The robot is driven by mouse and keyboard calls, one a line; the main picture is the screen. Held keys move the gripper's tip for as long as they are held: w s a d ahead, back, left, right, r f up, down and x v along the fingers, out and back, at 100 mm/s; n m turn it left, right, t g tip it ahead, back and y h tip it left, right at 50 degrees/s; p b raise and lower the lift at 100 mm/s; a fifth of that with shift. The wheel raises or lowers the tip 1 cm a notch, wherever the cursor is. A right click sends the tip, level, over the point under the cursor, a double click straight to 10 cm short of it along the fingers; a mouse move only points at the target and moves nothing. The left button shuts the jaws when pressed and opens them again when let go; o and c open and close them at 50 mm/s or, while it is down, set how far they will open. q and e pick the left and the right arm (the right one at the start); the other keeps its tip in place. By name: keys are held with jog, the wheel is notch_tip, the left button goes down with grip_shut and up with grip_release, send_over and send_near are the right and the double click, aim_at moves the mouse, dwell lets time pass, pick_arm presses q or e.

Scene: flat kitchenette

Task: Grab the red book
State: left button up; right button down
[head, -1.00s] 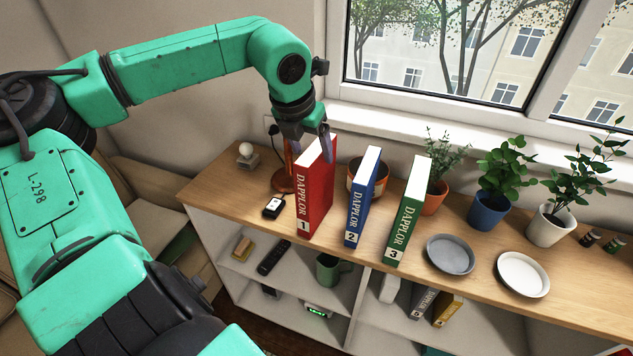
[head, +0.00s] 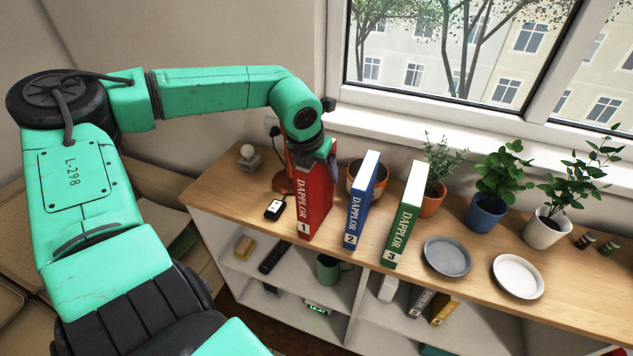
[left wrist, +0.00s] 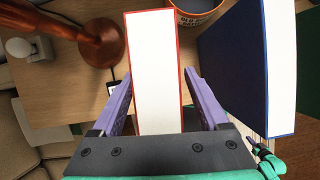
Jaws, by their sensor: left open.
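The red book (head: 315,205), marked 1, stands upright on the wooden shelf top, left of the blue book (head: 362,199) and the green book (head: 405,214). My left gripper (head: 323,160) is at the top of the red book, pointing down. In the left wrist view the white page edge of the red book (left wrist: 155,70) lies between the two purple fingers of my left gripper (left wrist: 152,100). The fingers are open, one on each side, with a gap showing at least on the left. The blue book (left wrist: 240,60) is close by the right finger.
An orange lamp base (left wrist: 100,40) stands behind the red book. A small black device (head: 275,209) lies left of it. Potted plants (head: 490,185), a grey plate (head: 449,256) and a white plate (head: 518,276) are to the right. The window wall is behind.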

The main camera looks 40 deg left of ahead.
pick_arm(q)
jog(key=shift+f, duration=0.15)
grip_shut()
dwell(1.4)
